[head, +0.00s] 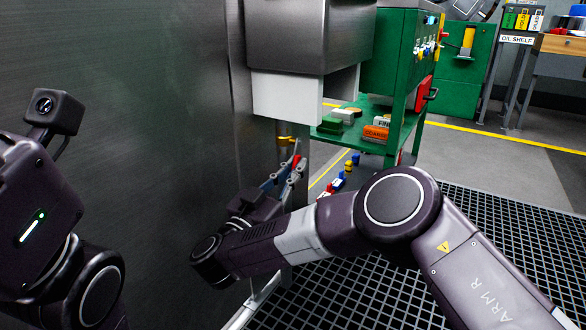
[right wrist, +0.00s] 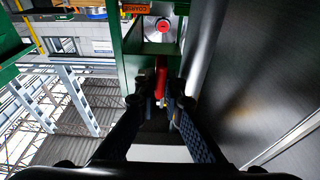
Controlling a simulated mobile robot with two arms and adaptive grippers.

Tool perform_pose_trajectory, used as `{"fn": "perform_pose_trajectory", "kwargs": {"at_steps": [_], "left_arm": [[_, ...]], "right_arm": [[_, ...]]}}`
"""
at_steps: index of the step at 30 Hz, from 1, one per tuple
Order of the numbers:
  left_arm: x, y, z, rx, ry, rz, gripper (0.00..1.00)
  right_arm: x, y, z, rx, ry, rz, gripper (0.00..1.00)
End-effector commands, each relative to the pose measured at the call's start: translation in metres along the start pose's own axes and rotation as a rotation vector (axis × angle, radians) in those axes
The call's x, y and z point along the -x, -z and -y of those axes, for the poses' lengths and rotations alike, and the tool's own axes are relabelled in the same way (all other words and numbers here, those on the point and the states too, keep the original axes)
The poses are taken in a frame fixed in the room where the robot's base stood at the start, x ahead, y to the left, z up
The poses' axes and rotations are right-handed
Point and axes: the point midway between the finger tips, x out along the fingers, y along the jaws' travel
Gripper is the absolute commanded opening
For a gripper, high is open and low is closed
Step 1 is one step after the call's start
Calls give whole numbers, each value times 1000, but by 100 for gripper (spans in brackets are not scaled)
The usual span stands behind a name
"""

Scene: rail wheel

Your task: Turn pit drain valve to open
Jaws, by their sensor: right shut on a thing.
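The drain valve shows in the head view as a brass fitting (head: 284,139) on a pipe below a white box. Its red handle (head: 297,161) is just below, mostly hidden by my fingers. In the right wrist view the red handle (right wrist: 161,80) runs lengthwise between the fingertips. My right gripper (head: 289,176) is shut on the red handle, close to the dark metal wall; its two fingers also show in the right wrist view (right wrist: 160,100). The valve's exact angle is hard to tell. Of my left arm only links and a wrist camera show, at the left.
A large dark metal wall (head: 160,120) fills the left. The white box (head: 290,98) hangs over the valve. A green cart (head: 392,60) with small boxes (head: 376,132) stands behind. Black floor grating (head: 500,235) lies right and front. An oil shelf (head: 517,39) is far right.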

Motion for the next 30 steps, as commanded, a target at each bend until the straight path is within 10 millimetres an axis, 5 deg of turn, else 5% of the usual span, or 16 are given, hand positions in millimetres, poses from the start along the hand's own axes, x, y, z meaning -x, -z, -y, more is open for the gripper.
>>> {"fn": "perform_pose_trajectory", "kwargs": {"at_steps": [9,12,30], "left_arm": [[0,0,0,0,0,1,28],[0,0,0,0,0,1,28],[0,-1,0,0,1,2,28]], "right_arm": [[1,-1,0,0,0,-6,0],[1,-1,0,0,1,-5,16],[1,0,0,-1,-1,18,16]]}}
